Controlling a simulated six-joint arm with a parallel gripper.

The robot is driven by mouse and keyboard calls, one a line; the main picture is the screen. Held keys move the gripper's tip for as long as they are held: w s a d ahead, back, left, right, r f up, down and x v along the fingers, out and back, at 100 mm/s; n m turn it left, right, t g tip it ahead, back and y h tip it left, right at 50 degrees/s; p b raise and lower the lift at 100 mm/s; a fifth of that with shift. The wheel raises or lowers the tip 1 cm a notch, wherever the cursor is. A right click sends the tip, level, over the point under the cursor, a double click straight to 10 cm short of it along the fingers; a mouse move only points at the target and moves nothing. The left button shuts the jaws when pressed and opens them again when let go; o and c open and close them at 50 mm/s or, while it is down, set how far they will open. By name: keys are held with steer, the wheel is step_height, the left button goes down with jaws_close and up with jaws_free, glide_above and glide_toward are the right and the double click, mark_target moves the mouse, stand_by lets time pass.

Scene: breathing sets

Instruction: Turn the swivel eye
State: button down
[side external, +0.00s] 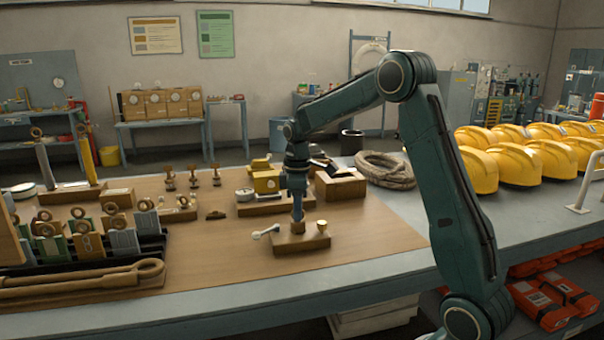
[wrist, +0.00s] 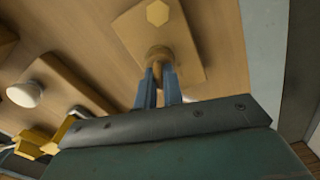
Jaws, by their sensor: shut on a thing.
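A small wooden block (side external: 304,243) lies on the brown work mat in the side view. It also shows in the wrist view (wrist: 187,62), with a brass hex-shaped piece (wrist: 157,13) at its far end. My gripper (side external: 298,221) points straight down over the block. In the wrist view, its two blue fingers (wrist: 160,82) are shut on a brownish metal fitting (wrist: 160,53) standing on the block, which appears to be the swivel eye. The fingers hide much of it, so its turn angle cannot be told.
A pale-headed piece (side external: 266,231) lies left of the block. Behind stand a wooden base with a yellow unit and gauge (side external: 245,194), and a wooden box (side external: 341,186). A rack of plates (side external: 90,243) stands at left. The mat in front is clear.

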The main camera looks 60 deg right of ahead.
stand_by(0.3)
steer(key=c, duration=1.5)
jaws_free()
steer(key=shift+r, duration=0.15)
step_height(320, 180, up, 14)
steer(key=shift+f, duration=0.2)
